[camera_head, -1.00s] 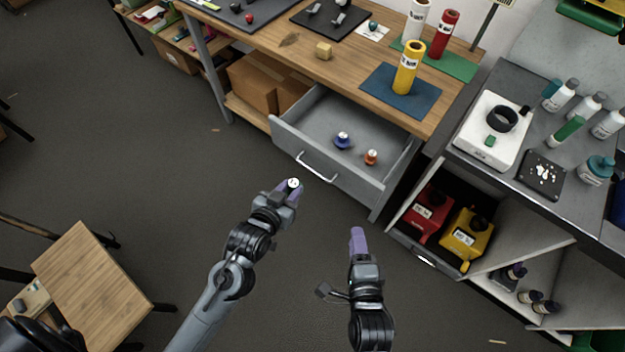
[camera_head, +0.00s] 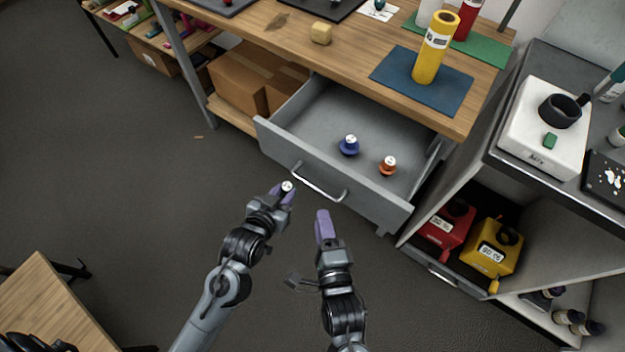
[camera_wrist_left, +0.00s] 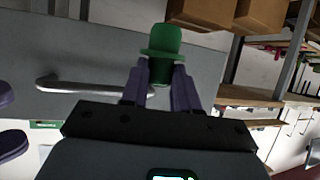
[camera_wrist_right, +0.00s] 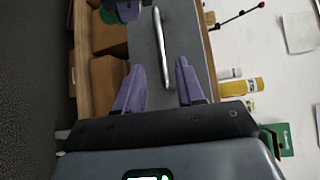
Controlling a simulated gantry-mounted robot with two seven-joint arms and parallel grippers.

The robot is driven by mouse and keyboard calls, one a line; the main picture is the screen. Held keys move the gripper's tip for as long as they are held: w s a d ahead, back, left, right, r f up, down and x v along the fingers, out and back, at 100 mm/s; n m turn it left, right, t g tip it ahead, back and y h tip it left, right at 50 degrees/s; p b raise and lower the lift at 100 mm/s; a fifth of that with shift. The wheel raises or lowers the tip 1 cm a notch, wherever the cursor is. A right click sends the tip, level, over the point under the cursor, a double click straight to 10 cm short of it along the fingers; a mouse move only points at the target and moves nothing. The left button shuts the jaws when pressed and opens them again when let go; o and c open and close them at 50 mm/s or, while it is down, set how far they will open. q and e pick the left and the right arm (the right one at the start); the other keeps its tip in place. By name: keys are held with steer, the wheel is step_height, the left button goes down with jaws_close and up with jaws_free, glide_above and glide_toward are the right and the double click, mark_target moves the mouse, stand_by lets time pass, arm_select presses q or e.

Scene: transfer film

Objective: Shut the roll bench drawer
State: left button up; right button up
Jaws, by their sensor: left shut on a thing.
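The roll bench drawer (camera_head: 375,203) is pulled out below the bench top, with a silver bar handle (camera_head: 318,185) on its grey front. A blue knob-shaped piece (camera_head: 348,147) and an orange one (camera_head: 388,166) stand inside it. My left gripper (camera_head: 283,192) is shut on a green knob-shaped piece (camera_wrist_left: 164,42), whose white top shows in the head view; it is in front of the drawer near the handle's left end. My right gripper (camera_head: 323,222) is open and empty, below the handle in the head view. In the right wrist view the handle (camera_wrist_right: 161,50) lies ahead, between its fingers.
The wooden bench top (camera_head: 270,45) carries a yellow roll (camera_head: 434,50) on a blue mat (camera_head: 395,75). Cardboard boxes (camera_head: 240,85) sit left of the drawer. A grey cabinet (camera_head: 470,185) with red and yellow containers stands close at right. The floor in front is clear.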

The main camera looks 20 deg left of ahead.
mark_target(314, 186)
steer(key=b+x, duration=0.3)
steer(key=x, duration=0.8)
steer(key=shift+d, duration=0.1)
jaws_close()
